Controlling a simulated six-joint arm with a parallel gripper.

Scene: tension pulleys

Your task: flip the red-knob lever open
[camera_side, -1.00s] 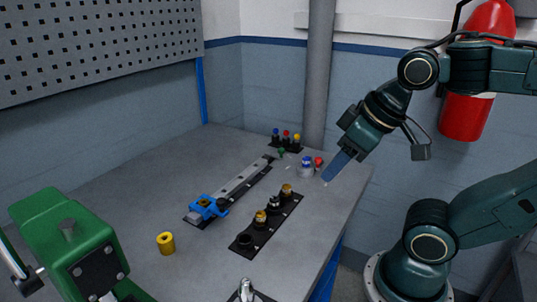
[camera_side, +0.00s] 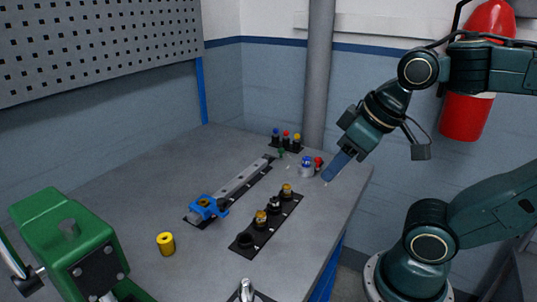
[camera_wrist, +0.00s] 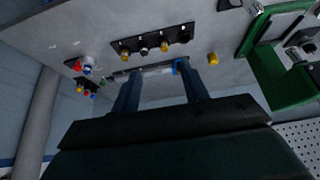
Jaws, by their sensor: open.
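The red knob (camera_side: 318,161) stands at the back right of the grey table, beside a small white piece with a blue top (camera_side: 306,167). It also shows in the wrist view as a red spot at upper left (camera_wrist: 78,65). The lever's body is too small to make out clearly. My gripper (camera_side: 327,179) points down and left, with its blue fingers just right of and below the red knob in the side picture. In the wrist view its two fingers (camera_wrist: 158,74) are apart with nothing held between them. I cannot tell whether a finger touches the knob.
A rack with blue, red and yellow tops (camera_side: 286,142) stands behind. A black strip with several round parts (camera_side: 243,242), a rail with a blue block (camera_side: 205,208), and a yellow cylinder (camera_side: 165,243) lie leftward. A green machine (camera_side: 65,240) fills the front left. A pipe (camera_side: 318,80) rises behind.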

